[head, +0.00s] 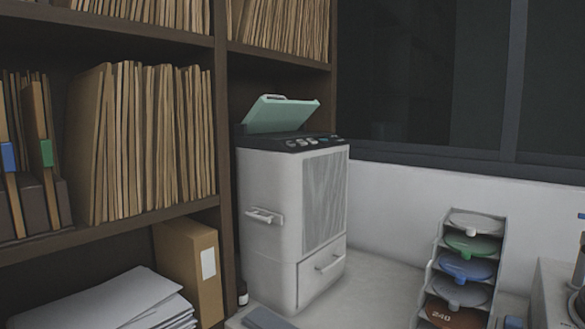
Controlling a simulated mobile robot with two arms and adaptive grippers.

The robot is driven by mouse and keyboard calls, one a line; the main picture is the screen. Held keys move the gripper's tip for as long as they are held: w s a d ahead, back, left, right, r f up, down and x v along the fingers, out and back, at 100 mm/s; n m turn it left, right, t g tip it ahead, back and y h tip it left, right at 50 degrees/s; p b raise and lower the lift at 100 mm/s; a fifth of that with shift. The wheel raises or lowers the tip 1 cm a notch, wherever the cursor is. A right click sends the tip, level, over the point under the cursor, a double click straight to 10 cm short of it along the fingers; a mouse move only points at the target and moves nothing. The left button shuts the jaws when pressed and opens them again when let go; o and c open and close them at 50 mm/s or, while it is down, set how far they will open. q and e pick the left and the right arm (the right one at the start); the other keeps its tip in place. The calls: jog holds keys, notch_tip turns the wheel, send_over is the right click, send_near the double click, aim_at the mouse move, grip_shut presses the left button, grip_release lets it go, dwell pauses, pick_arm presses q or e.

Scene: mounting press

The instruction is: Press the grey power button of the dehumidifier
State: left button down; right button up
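The dehumidifier (275,215) is a white upright box beside the shelf, with a grey grille on one face and a drawer-like front with a handle below it. A pale green flap (281,116) stands tilted up at its top. A dark control panel (306,141) on the top edge carries several small buttons. They are too small for me to tell for certain which is the grey power button. Neither my left nor my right gripper is in view.
A dark wooden shelf (226,160) with folders stands close on the left. A white rack (499,250) holding several coloured discs stands at the right. Pale surface (382,285) lies clear between dehumidifier and rack. A dark window (440,75) is behind.

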jog(key=c, duration=0.7)
grip_shut()
jog(key=shift+d, duration=0.2)
